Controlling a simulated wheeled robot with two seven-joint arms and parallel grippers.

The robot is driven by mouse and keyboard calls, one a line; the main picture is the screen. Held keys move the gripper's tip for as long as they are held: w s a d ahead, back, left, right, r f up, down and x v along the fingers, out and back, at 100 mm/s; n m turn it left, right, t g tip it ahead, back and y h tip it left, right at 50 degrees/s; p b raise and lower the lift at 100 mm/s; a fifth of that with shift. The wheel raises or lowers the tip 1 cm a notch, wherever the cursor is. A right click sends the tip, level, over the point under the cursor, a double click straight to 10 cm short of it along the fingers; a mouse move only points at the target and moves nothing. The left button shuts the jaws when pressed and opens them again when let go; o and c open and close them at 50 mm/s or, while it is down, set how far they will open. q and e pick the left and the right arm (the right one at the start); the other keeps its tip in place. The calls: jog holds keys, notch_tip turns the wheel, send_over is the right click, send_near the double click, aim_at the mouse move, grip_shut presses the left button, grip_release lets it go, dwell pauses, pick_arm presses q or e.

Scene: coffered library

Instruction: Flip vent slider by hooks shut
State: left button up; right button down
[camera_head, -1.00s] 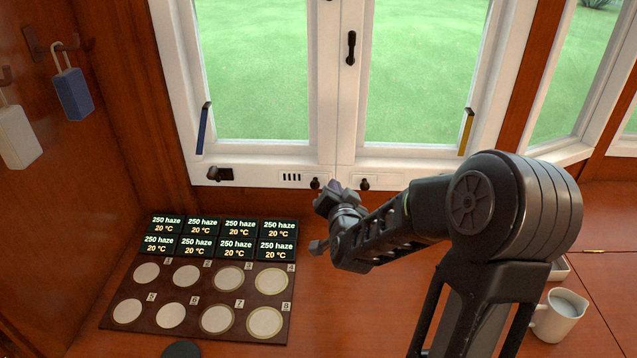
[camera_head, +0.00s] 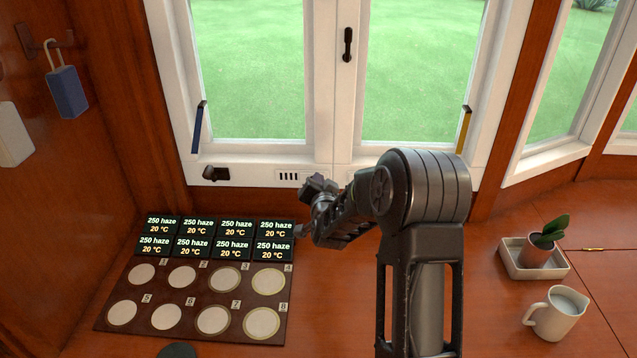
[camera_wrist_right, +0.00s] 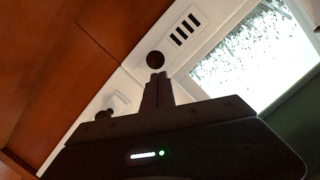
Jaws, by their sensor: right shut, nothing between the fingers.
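The vent (camera_head: 287,176) on the hook side is a white plate with several dark slots in the window's bottom frame. It also shows in the right wrist view (camera_wrist_right: 186,28), where its round dark slider knob (camera_wrist_right: 155,60) sits beside the slots. My right gripper (camera_head: 316,184) is shut and empty, and hides the knob in the head view. In the right wrist view the shut fingertips (camera_wrist_right: 158,80) point at the knob, close to it; I cannot tell whether they touch. My left gripper is not in view.
Hooks (camera_head: 27,43) with a hanging blue tag (camera_head: 67,92) are on the left wall. A panel of discs (camera_head: 185,300) and small displays lies on the desk. A potted plant (camera_head: 540,250) and a white jug (camera_head: 554,314) stand at right. My arm mostly covers the second vent.

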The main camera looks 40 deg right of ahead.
dwell(0.3)
pick_arm(q)
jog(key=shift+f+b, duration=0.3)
jog(key=shift+b, duration=0.05)
pick_arm(e)
jog(key=w+a, duration=0.4)
jog(key=a, duration=0.1)
jog(key=shift+w+a, duration=0.2)
jog(key=shift+w, duration=0.05)
